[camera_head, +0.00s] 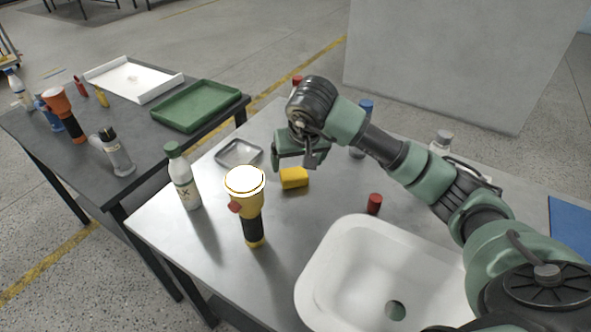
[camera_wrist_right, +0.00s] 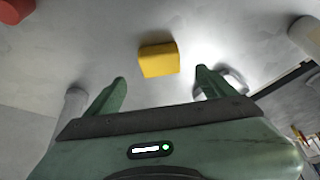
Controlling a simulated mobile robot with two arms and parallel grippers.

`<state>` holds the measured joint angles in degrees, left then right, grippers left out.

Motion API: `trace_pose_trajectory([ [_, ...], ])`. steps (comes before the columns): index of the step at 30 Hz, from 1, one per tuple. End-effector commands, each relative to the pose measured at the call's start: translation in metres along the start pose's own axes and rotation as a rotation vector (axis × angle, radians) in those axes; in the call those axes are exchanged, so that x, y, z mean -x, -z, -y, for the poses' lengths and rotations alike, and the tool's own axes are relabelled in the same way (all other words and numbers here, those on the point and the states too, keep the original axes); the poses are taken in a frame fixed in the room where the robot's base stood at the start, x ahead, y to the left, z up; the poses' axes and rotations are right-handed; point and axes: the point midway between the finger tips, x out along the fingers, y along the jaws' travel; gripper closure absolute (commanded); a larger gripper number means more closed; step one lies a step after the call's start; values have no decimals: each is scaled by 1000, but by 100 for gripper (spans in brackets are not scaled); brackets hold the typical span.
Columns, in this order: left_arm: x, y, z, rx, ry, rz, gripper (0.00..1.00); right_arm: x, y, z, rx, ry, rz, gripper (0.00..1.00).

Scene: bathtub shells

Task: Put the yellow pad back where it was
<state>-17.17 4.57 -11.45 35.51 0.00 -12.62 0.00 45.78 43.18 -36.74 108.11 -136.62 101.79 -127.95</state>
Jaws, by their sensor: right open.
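The yellow pad (camera_head: 294,178) is a small block lying on the grey metal table, behind and right of the yellow flashlight. In the right wrist view the yellow pad (camera_wrist_right: 159,60) shows ahead of and between the two fingertips, apart from them. My right gripper (camera_head: 299,162) hangs just behind and above the pad in the head view. Its green fingers (camera_wrist_right: 162,77) are spread and hold nothing. My left gripper is in neither view.
A yellow flashlight (camera_head: 250,215) and a white bottle (camera_head: 184,181) stand to the left. A small metal tray (camera_head: 239,153) lies behind them. A red cap (camera_head: 374,204) sits near the white basin (camera_head: 310,285). Bare tabletop lies around the pad.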

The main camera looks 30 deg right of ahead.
Motion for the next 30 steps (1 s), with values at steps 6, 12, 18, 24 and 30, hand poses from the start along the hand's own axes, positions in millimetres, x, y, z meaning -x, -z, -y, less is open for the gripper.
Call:
trace_pose_trajectory([
  [6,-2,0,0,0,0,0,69,32,0,0,0,-1,-2,16],
  [12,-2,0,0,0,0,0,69,41,0,0,0,-2,0,16],
  [18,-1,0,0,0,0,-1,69,40,0,0,-1,-1,1,16],
  [24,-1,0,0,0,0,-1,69,40,0,0,0,-1,1,16],
  [30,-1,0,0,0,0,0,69,40,0,0,0,-1,1,16],
])
